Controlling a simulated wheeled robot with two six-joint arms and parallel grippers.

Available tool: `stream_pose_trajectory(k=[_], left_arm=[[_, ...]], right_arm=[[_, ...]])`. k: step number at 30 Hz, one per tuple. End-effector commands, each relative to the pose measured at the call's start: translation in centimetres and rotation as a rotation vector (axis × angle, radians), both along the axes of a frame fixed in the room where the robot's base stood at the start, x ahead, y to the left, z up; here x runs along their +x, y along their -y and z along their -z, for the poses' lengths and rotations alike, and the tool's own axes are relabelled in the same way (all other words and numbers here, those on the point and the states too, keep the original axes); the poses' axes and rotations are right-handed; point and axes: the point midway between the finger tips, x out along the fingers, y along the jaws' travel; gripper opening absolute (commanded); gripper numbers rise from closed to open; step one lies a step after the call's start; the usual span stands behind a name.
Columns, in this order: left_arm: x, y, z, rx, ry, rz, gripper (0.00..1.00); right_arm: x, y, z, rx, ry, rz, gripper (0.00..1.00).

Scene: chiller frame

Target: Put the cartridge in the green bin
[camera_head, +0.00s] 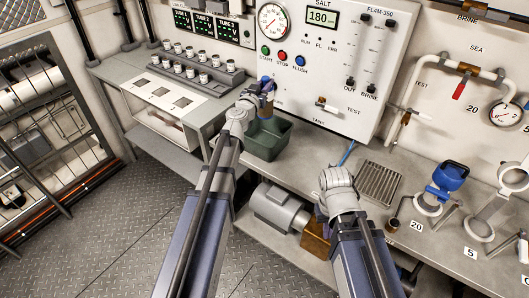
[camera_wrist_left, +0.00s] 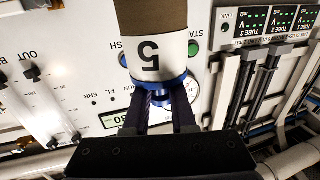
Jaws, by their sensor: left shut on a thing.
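The cartridge (camera_wrist_left: 152,25) is a brown and white cylinder with a black "5" and a blue collar at its gripped end. My left gripper (camera_wrist_left: 158,100) is shut on the blue end. In the head view my left gripper (camera_head: 262,86) is above the green bin (camera_head: 264,150), and a brown part of the cartridge (camera_head: 265,108) shows below it, partly hidden. The bin stands on the bench below the panel. The visible part of the bin's inside looks empty. My right arm's wrist (camera_head: 337,180) is over the bench front; its fingers are hidden.
The control panel (camera_head: 340,50) with gauge and buttons rises close behind the bin. A slotted drain tray (camera_head: 378,183) and ring holders (camera_head: 430,200) labelled 20 and 5 lie to the right.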

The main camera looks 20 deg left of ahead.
Motion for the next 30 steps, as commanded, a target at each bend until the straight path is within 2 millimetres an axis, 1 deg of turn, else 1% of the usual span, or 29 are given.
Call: stream_pose_trajectory(k=[1, 3, 6, 9, 16, 19, 23, 30], left_arm=[[0.0, -0.1, 2.3, 0.000, 0.000, 0.000, 0.00], [0.0, -0.1, 3.5, 0.000, 0.000, 0.000, 0.00], [0.0, -0.1, 4.8, 0.000, 0.000, 0.000, 0.00], [0.0, -0.1, 5.4, 0.000, 0.000, 0.000, 0.00], [0.0, -0.1, 5.6, 0.000, 0.000, 0.001, 0.00], [0.0, -0.1, 6.2, 0.000, 0.000, 0.001, 0.00], [0.0, -0.1, 7.8, 0.000, 0.000, 0.001, 0.00], [0.0, -0.1, 11.4, 0.000, 0.000, 0.001, 0.00]], right_arm=[[0.0, 0.0, 2.3, 0.000, 0.000, 0.000, 0.00], [0.0, 0.0, 3.5, 0.000, 0.000, 0.000, 0.00], [0.0, 0.0, 4.8, 0.000, 0.000, 0.000, 0.00], [0.0, 0.0, 5.4, 0.000, 0.000, 0.000, 0.00], [0.0, 0.0, 5.6, 0.000, 0.000, 0.000, 0.00], [0.0, 0.0, 6.2, 0.000, 0.000, 0.000, 0.00], [0.0, 0.0, 7.8, 0.000, 0.000, 0.000, 0.00], [0.0, 0.0, 11.4, 0.000, 0.000, -0.001, 0.00]])
